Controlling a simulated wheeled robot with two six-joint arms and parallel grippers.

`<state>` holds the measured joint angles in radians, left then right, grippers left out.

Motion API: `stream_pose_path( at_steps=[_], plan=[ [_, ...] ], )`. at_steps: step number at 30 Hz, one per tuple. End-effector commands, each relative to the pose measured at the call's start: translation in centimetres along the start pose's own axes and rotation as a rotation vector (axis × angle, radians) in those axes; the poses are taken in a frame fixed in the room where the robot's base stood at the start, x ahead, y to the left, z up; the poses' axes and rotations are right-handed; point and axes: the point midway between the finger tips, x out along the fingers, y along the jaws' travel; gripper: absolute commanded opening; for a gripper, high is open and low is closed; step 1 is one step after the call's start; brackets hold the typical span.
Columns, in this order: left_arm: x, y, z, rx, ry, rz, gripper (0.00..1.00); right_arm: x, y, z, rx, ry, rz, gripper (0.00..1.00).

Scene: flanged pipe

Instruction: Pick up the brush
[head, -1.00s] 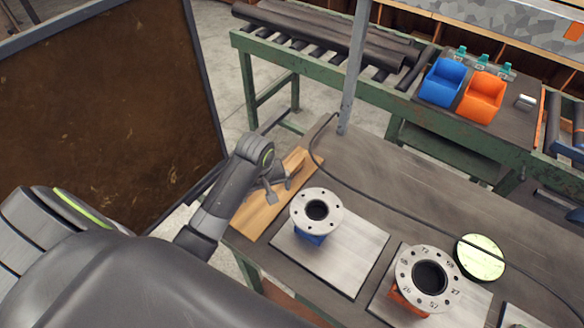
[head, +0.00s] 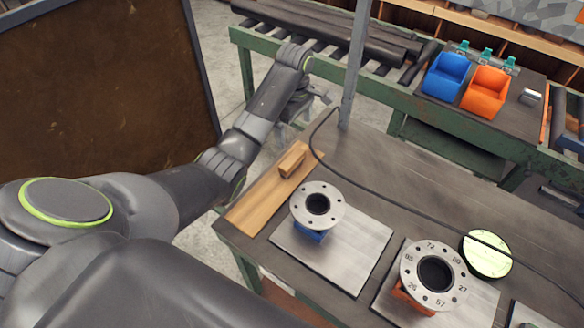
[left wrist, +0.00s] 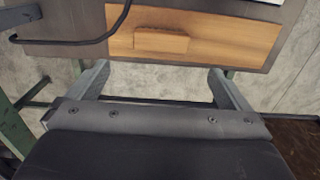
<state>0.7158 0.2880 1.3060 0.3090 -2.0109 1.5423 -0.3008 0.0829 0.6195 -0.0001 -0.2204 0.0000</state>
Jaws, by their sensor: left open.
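The brush (head: 292,159), seen as a small wooden block, lies on a wooden board (head: 256,200) at the left end of the workbench. In the left wrist view the brush (left wrist: 160,41) lies on the board (left wrist: 225,42), beyond the fingers. No bristles can be made out. My left gripper (head: 318,97) is beyond the board, near the grey post, apart from the brush. Its two fingers are spread with nothing between them in the left wrist view (left wrist: 158,74). My right gripper is not in view.
A blue-based flange (head: 318,205) and an orange-based flange (head: 433,274) stand on metal plates. A black cable (head: 375,186) runs across the bench past the board. A grey post (head: 356,65) rises at the bench's back edge. A green-yellow disc (head: 486,254) lies at right.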

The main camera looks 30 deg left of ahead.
Motion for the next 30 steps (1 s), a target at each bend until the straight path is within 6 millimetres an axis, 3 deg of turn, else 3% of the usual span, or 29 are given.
stream_pose_path(
  at_steps=[1,8,12,23,30],
  plan=[
    [1.2,0.0,0.0,0.000,0.000,0.000,1.00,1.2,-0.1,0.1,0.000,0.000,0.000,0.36],
    [4.2,0.0,0.0,0.001,0.000,0.001,1.00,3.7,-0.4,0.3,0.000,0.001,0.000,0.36],
    [6.2,-0.1,0.1,0.001,-0.002,-0.004,1.00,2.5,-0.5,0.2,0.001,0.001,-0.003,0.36],
    [9.4,-0.2,-0.2,0.001,0.000,-0.003,1.00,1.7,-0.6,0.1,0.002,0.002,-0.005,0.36],
    [12.7,-0.3,-0.5,0.002,-0.001,-0.002,1.00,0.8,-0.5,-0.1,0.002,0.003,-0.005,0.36]
  ],
)
